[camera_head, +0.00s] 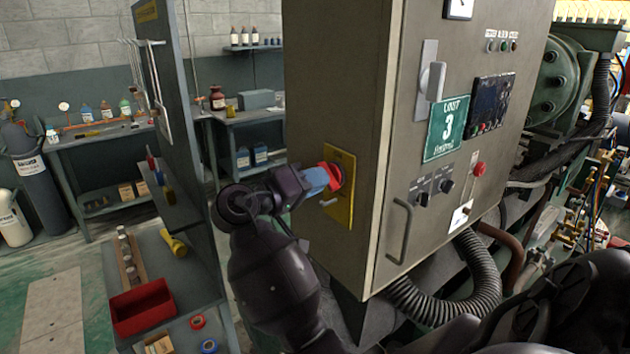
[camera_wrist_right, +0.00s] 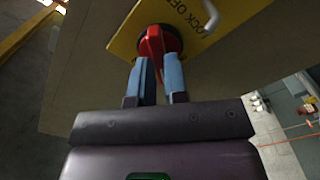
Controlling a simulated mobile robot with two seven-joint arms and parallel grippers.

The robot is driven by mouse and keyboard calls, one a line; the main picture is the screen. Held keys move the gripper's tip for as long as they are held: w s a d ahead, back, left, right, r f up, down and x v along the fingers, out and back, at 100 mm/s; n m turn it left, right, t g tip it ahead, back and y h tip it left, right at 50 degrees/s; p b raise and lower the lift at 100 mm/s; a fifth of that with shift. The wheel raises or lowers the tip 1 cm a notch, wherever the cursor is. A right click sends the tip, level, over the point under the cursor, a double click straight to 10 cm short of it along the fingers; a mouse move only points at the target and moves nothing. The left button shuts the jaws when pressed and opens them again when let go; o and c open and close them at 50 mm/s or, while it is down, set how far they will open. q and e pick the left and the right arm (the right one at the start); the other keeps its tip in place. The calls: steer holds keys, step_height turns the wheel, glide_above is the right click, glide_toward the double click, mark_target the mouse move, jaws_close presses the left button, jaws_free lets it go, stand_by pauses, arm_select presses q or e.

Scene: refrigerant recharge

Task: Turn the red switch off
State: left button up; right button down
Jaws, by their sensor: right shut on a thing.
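The red switch (camera_head: 335,178) is a round rotary knob on a yellow plate (camera_head: 345,212) on the left side wall of the grey cabinet. In the right wrist view the red switch (camera_wrist_right: 152,40) has a raised red grip, and the yellow plate (camera_wrist_right: 205,42) carries the words "LOCK OFF". My right gripper (camera_head: 322,178) is at the switch, its blue fingers on either side of the grip. In the right wrist view my right gripper (camera_wrist_right: 158,66) is shut on that grip. The fingers hide part of the knob. My left gripper does not show.
The cabinet (camera_head: 335,80) has a door handle (camera_head: 400,232), a lever and buttons on its front. A metal loop (camera_head: 330,201) sticks out of the yellow plate below the switch. A shelf unit with a red bin (camera_head: 142,308) stands at left. Hoses and machinery crowd the right.

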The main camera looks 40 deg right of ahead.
steer(key=n, duration=0.3)
stand_by(0.4)
steer(key=n, duration=0.2)
steer(key=shift+n, duration=0.4)
steer(key=c, duration=1.6)
jaws_free()
steer(key=shift+n, duration=0.3)
steer(key=o, duration=0.4)
steer(key=shift+w+a, duration=0.15)
steer(key=shift+a, duration=1.35)
steer(key=shift+w+a, duration=0.2)
steer(key=shift+a, duration=1.35)
steer(key=shift+w+a, duration=0.15)
steer(key=shift+a, duration=1.35)
